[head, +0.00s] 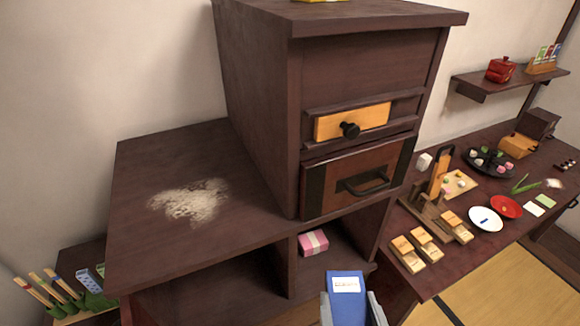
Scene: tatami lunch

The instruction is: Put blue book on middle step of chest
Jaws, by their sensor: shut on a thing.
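The blue book (347,307) is at the bottom of the head view, with a white label near its top. My gripper (350,312) is shut on it; grey finger parts show on both sides of the book. The book stands in front of the chest's open lower compartments, below the level of the step top. The dark wooden step chest (262,110) fills the middle. Its step to the left of the tall part (140,165) has a flat top with a pale powdery patch (190,200). The book's lower part is cut off by the frame.
A pink box (313,243) lies in an open compartment. The chest has a yellow drawer (352,122) and a brown drawer (358,180). A low surface at left holds green-based items (65,290). The table at right (445,275) carries wooden blocks and plates. Most of the step top is clear.

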